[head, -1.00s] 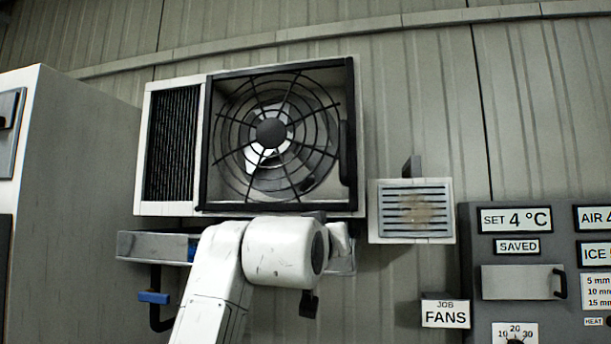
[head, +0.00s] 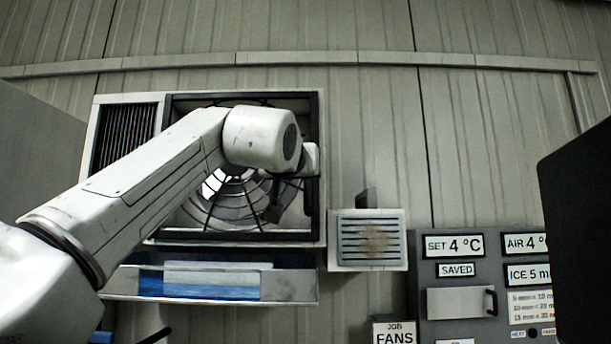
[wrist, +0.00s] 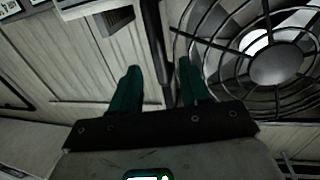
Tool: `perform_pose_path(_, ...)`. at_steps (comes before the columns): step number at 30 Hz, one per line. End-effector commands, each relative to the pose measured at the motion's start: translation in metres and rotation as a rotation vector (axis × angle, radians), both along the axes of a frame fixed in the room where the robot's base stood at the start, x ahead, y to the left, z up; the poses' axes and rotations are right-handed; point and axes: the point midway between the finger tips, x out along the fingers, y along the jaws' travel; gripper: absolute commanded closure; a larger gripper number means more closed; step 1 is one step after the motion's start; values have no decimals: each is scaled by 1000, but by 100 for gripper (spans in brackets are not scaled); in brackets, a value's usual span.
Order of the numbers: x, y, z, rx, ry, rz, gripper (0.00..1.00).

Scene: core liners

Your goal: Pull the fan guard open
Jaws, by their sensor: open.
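The fan guard (head: 240,218) is a black square frame with a round wire grille, lying flat over the fan in the white wall unit. It looks shut. Its black handle (head: 311,196) is on the right side, partly hidden by my wrist. In the wrist view the fan hub and wire rings of the guard (wrist: 277,64) are at the right. My gripper (wrist: 158,66) is open, its two green fingers pointing toward the wall. The black handle bar (wrist: 153,45) shows between the fingertips; I cannot tell whether they touch it.
A tray (head: 215,287) with blue and pale contents hangs below the fan unit. A slatted vent (head: 368,241) is right of the unit, and a grey control panel (head: 462,275) stands further right. A large dark shape (head: 590,230) fills the right edge; I cannot tell what it is.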

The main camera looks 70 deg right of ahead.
Motion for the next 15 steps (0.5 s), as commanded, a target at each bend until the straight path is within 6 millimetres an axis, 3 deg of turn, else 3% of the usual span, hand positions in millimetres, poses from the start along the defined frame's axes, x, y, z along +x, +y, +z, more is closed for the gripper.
perform_pose_path(6,7,-39,2,2,-1,0,54)
perform_pose_path(15,13,-66,1,0,0,1,54)
